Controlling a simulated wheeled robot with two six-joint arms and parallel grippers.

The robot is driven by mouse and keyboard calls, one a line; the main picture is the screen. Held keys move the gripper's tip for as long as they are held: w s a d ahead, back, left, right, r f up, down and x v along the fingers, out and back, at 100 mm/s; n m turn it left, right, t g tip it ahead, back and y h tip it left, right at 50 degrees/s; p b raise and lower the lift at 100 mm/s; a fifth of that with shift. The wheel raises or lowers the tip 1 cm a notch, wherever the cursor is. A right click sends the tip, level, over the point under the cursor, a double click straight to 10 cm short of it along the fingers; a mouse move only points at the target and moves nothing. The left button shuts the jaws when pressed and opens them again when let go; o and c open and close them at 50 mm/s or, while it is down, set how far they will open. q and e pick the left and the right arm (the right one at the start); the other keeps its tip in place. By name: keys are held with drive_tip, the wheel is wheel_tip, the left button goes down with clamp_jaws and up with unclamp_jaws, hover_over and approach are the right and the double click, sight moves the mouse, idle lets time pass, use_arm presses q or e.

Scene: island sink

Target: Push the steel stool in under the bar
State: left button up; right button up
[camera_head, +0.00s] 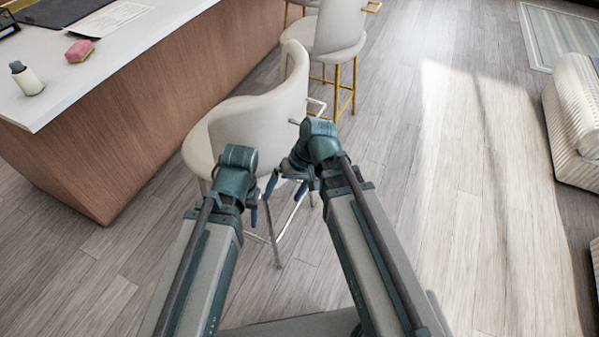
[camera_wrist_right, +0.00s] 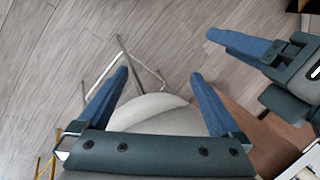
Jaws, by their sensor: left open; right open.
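The steel stool (camera_head: 250,118) has a white shell seat and thin steel legs. It stands beside the bar (camera_head: 150,100), its seat clear of the bar's wooden side. In the right wrist view its pale seat (camera_wrist_right: 155,110) shows between my fingers, with its steel legs beyond. My left gripper (camera_head: 262,202) is open, low at the stool's near side. My right gripper (camera_head: 287,186) is open beside it, slightly higher, at the seat's near right side. Its fingers also show spread in the wrist view (camera_wrist_right: 161,78). My wrists hide part of the seat and legs; contact cannot be told.
A second white stool with gold legs (camera_head: 338,35) stands behind the steel one along the bar. Open wood floor (camera_head: 450,200) lies right, before a striped armchair (camera_head: 580,120).

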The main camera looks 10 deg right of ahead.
drive_tip(key=w+d+f+m+t+y+b, duration=0.25)
drive_tip(key=w+f+b, duration=0.3)
drive_tip(key=b, duration=0.35)
drive_tip(key=w+d+f+m+t+y+b, duration=0.2)
drive_tip(key=w+d+f+y+b, duration=0.3)
drive_tip(key=b, duration=0.4)
drive_tip(key=w+d+f+m+t+y+b, duration=0.1)
drive_tip(key=w+d+m+t+b, duration=0.15)
drive_tip(key=d+b, duration=0.4)
drive_tip(key=w+d+f+m+t+y+b, duration=0.1)
drive_tip(key=d+f+t+b, duration=0.1)
drive_tip(key=d+t+b, duration=0.35)
use_arm(q)
wheel_tip(320, 180, down, 34)
drive_tip(key=shift+r+b, duration=0.15)
drive_tip(key=shift+b, duration=0.25)
use_arm(e)
drive_tip(key=shift+g, duration=0.65)
drive_tip(key=x, duration=1.5)
drive_tip(key=shift+w+r, duration=0.25)
drive_tip(key=shift+w, duration=0.25)
drive_tip(key=shift+c, duration=0.3)
drive_tip(key=shift+y, duration=0.25)
clamp_jaws()
drive_tip(key=shift+s+f, duration=0.1)
drive_tip(key=shift+f, duration=0.05)
use_arm(q)
drive_tip(key=shift+f, duration=0.2)
use_arm(e)
drive_tip(key=shift+a+f, duration=0.1)
